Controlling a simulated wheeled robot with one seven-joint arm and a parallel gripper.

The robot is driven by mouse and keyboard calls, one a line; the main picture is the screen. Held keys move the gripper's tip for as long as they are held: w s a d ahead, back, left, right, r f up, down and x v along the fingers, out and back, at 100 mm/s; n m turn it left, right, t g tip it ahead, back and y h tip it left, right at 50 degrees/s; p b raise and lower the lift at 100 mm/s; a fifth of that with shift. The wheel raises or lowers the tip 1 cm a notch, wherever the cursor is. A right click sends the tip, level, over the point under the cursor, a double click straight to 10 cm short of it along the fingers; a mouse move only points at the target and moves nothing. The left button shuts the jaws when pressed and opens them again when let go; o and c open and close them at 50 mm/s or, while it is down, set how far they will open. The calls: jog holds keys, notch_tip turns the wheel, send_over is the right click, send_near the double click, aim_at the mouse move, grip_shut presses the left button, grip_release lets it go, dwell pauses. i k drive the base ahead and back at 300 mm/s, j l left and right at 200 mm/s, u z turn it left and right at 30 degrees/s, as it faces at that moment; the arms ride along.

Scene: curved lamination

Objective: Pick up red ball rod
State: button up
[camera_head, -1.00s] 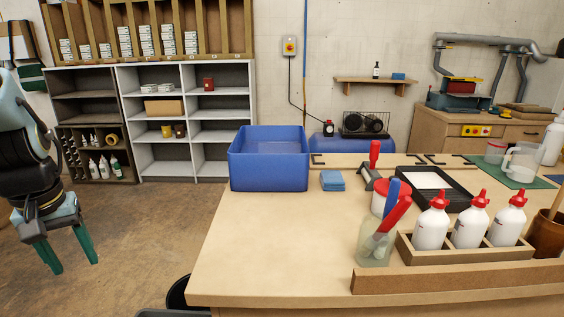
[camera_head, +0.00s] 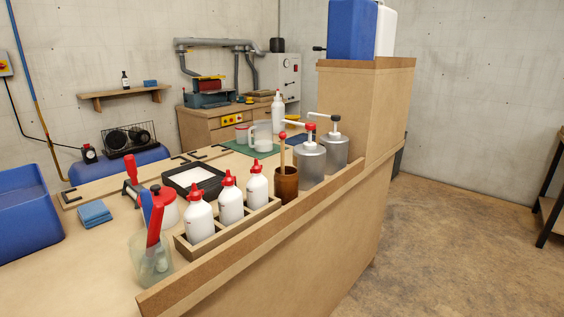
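The red ball rod (camera_head: 283,152) is a thin wooden-coloured stick with a small red ball at its top. It stands nearly upright in a brown cup (camera_head: 286,185) on the workbench, right of the white bottles. Its lower end is hidden inside the cup. My gripper is not in view now.
White red-capped bottles (camera_head: 231,205) stand in a wooden holder left of the cup. Silver pump cans (camera_head: 310,165) stand close on its right. A raised wooden edge (camera_head: 262,232) runs along the bench's near side. Open floor (camera_head: 440,245) lies at the right.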

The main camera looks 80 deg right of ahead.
aim_at(282, 135)
jog(key=k+l+u, duration=0.2)
jog(key=k+l, duration=0.25)
jog(key=k, duration=0.15)
jog(key=k+l+u, duration=0.1)
jog(key=k+l, duration=0.3)
jog(key=k+l+u, duration=0.15)
jog(key=k+l, duration=0.15)
jog(key=k, duration=0.15)
jog(key=k+l+u, duration=0.1)
jog(key=k+l, duration=0.2)
jog(key=k, duration=0.15)
jog(key=k+l+u, duration=0.15)
jog(key=k+l, duration=0.15)
jog(key=k, duration=0.15)
jog(key=k+l, duration=0.1)
jog(key=l, duration=0.1)
